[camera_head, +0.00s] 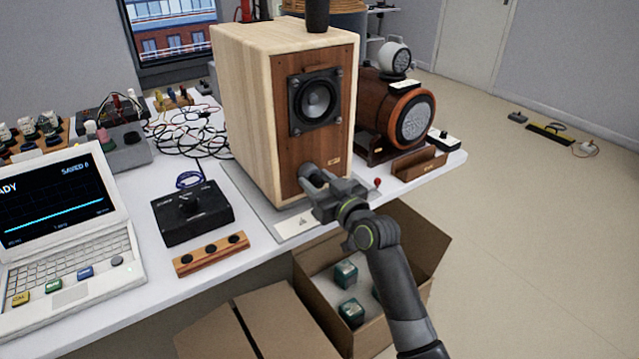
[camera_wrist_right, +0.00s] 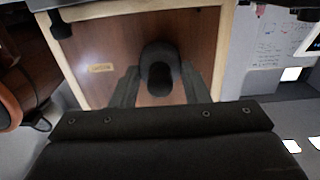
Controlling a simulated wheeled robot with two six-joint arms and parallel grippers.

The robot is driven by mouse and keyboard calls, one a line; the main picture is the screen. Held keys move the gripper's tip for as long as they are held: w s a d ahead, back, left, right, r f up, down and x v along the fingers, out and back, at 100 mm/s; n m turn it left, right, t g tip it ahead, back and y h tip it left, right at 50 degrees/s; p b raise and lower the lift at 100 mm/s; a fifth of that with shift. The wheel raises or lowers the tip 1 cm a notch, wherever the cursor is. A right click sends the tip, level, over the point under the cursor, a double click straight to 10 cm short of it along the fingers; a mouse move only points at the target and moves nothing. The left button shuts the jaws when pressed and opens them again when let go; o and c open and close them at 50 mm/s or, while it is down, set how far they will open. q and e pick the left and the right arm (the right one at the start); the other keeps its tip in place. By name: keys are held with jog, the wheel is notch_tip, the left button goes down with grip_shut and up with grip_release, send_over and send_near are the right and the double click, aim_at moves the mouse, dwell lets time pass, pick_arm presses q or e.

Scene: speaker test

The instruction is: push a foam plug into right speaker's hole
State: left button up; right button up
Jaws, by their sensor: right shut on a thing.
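The speaker (camera_head: 287,155) is a pale wood box with a brown front panel, standing upright on the table. Its driver (camera_head: 316,101) sits in the upper front. My right gripper (camera_head: 316,179) is at the lower front of the panel, shut on a dark, rounded foam plug (camera_head: 309,172). In the right wrist view the plug (camera_wrist_right: 158,68) lies between the two fingers, against the brown panel (camera_wrist_right: 108,52). The hole is hidden behind the plug and gripper, so I cannot tell how deep the plug sits. My left gripper is not in view.
A wooden strip (camera_head: 190,263) with dark round spots lies at the table's front edge, beside a black box (camera_head: 192,214). A laptop (camera_head: 62,222) stands left. A brown drum-shaped device (camera_head: 398,118) stands right of the speaker. An open cardboard box (camera_head: 420,245) is below.

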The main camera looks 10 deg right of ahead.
jog(key=shift+x, duration=0.8)
jog(key=o, duration=1.2)
